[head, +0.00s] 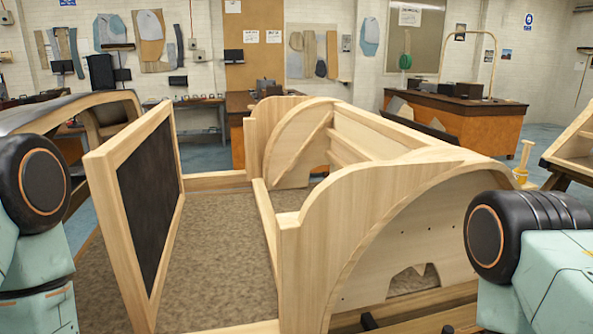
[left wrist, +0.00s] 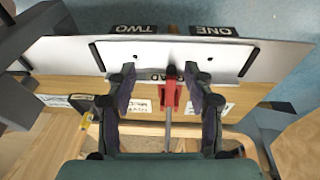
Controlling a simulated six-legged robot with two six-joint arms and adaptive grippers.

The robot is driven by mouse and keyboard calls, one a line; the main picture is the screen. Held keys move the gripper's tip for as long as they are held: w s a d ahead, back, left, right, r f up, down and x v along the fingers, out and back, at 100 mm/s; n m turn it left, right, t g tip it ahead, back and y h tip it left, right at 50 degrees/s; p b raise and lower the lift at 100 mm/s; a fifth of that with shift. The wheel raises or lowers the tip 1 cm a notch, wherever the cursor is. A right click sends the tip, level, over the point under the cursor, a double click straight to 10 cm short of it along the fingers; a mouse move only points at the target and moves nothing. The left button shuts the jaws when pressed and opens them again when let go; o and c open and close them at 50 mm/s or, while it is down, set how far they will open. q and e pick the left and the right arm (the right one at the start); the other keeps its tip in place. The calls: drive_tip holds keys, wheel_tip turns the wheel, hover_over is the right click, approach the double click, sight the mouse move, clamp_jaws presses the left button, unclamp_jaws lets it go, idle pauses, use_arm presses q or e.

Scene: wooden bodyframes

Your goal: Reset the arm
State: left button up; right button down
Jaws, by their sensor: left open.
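My left gripper (left wrist: 160,82) shows in the left wrist view with its two dark fingers spread apart. A red-ended tool or handle with a grey shaft (left wrist: 170,92) shows in the gap between the fingers; neither finger appears to touch it. My left arm (head: 38,235) and right arm (head: 535,255) stand at the two sides of the head view, with only their upper links showing. Neither gripper shows in the head view, and the right gripper is in no view.
A wooden bodyframe (head: 365,210) and its dark-panelled door (head: 145,190) stand close in front, between my arms. In the left wrist view, a white panel (left wrist: 225,60) with black labels lies beyond the fingers, over a wooden edge (left wrist: 60,88). Workbenches (head: 450,118) stand behind.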

use_arm(q)
drive_tip(key=s+d+f+m+g+b, duration=0.1)
drive_tip(key=s+f+m+g+b, duration=0.1)
drive_tip(key=s+f+b, duration=0.7)
wheel_tip(320, 180, down, 5)
drive_tip(key=shift+s+d+f+g, duration=0.1)
drive_tip(key=shift+s+d+g, duration=0.25)
drive_tip(key=shift+s, duration=0.55)
